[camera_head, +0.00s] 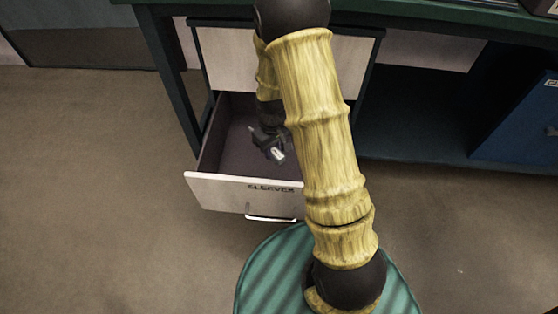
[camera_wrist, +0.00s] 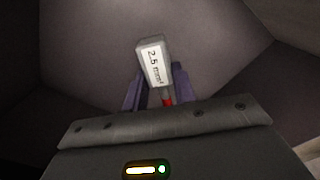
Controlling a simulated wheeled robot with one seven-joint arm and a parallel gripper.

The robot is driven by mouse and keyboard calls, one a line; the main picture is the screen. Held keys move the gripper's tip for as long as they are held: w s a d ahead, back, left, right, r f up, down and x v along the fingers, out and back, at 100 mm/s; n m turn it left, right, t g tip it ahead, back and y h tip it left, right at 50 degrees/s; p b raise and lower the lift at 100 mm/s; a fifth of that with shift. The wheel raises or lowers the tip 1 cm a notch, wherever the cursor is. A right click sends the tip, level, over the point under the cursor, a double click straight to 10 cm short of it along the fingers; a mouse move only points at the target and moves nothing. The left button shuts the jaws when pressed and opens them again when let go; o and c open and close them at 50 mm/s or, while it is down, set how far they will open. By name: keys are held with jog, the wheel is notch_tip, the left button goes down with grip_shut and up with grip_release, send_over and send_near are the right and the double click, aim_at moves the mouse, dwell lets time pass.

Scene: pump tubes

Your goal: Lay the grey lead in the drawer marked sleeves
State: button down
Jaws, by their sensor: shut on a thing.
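The drawer marked sleeves (camera_head: 230,190) is pulled open below the bench top, with its label on the pale front. My gripper (camera_head: 273,150) is down inside the drawer's opening. In the wrist view my gripper (camera_wrist: 155,95) is shut on the grey lead (camera_wrist: 153,62), a grey block with a white label reading "2.5 mm²" and a small red part near the fingers. The lead also shows in the head view (camera_head: 276,155). The drawer's dark floor (camera_wrist: 90,45) lies beyond it. I cannot tell whether the lead touches the floor. The rest of the lead is hidden by the gripper.
A closed pale drawer front (camera_head: 228,58) sits above the open drawer, close behind my arm. A blue box (camera_head: 520,125) stands on the bench's lower shelf at the right. The drawer floor around the lead looks bare.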

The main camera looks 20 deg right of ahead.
jog(key=b, duration=0.4)
send_over(274, 172)
notch_tip(274, 172, down, 6)
jog(key=shift+f, duration=0.1)
jog(key=shift+f+b, duration=1.25)
jog(key=shift+f, duration=0.65)
jog(key=shift+f, duration=0.1)
jog(key=c, duration=1.1)
grip_release()
notch_tip(274, 172, up, 12)
jog(key=p, duration=0.8)
